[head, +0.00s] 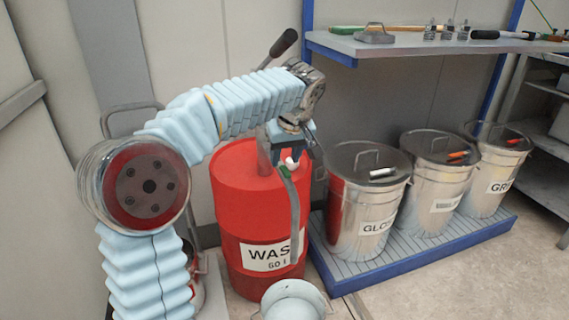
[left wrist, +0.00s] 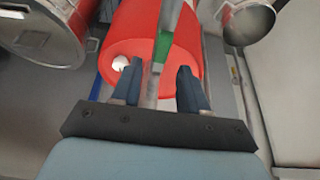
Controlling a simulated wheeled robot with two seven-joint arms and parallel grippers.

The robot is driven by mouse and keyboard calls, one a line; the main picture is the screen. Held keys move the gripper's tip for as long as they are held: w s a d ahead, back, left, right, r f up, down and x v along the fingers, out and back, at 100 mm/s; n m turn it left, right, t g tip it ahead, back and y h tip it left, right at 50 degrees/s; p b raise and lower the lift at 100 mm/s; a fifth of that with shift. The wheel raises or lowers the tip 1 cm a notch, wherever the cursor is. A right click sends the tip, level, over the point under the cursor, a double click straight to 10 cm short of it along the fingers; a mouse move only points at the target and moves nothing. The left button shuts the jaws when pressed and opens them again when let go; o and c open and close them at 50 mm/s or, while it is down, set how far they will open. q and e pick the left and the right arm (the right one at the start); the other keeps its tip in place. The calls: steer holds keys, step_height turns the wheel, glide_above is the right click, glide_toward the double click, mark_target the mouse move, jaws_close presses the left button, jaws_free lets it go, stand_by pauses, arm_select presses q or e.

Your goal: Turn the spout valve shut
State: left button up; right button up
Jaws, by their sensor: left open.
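A red drum labelled "WAS…" (head: 232,190) stands in the middle of the head view, and its red body also shows in the left wrist view (left wrist: 115,30). A small green part (head: 283,170) on a grey upright strip (head: 294,215) sits before the drum; it may be the spout valve. The green part shows in the left wrist view (left wrist: 163,47) between and beyond my finger lines. My left gripper (head: 290,158) is open above it, fingers apart and empty (left wrist: 160,75). A white knob (left wrist: 120,63) is near the left finger. My right gripper is not in view.
A pale bucket (head: 295,298) stands below the drum. Lidded metal bins (head: 365,215) stand on a blue-edged platform (head: 415,255) to the right. A shelf with tools (head: 400,45) is above them. Open floor (head: 480,285) lies at lower right.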

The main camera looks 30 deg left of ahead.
arm_select(q)
steer(key=shift+x, duration=1.15)
jaws_close()
